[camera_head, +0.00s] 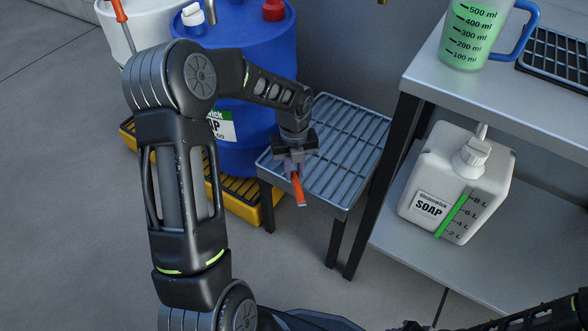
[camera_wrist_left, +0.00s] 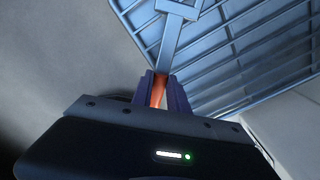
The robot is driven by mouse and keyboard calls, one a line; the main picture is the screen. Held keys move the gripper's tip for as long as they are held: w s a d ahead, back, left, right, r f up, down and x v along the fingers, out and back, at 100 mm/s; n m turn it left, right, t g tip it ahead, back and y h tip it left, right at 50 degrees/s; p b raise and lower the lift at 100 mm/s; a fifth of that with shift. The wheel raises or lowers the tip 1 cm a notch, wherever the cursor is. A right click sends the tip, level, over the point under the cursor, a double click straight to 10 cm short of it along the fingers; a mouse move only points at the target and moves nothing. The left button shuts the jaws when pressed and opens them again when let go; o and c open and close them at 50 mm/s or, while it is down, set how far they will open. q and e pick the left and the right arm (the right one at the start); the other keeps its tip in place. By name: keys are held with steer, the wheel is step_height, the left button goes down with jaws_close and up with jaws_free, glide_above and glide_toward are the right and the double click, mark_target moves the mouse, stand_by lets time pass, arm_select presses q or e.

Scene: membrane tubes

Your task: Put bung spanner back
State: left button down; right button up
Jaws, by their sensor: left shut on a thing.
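The bung spanner has an orange handle (camera_head: 299,189). My left gripper (camera_head: 294,165) is shut on it, at the front left edge of the slatted grey stand (camera_head: 366,128). In the left wrist view the orange grip (camera_wrist_left: 158,92) is between the fingers (camera_wrist_left: 160,86). The spanner's grey metal shaft (camera_wrist_left: 171,42) extends away from them to a wider crosspiece, against the slats (camera_wrist_left: 230,45). Whether the spanner touches the stand cannot be told. My right arm shows at the lower right of the head view; its gripper is not seen.
A blue drum (camera_head: 250,60) with a red cap stands on a yellow pallet (camera_head: 246,206) left of the stand. At right, a metal table (camera_head: 430,70) bears a green-filled jug (camera_head: 478,32). A white soap canister (camera_head: 455,180) is on its lower shelf.

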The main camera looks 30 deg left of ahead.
mark_target(294, 173)
arm_select(q)
steer(key=shift+f+b, duration=0.35)
steer(key=shift+f, duration=0.6)
stand_by(0.3)
steer(key=c, duration=1.2)
jaws_free()
step_height(294, 173, up, 8)
steer(key=p, duration=0.3)
steer(key=shift+f, duration=0.1)
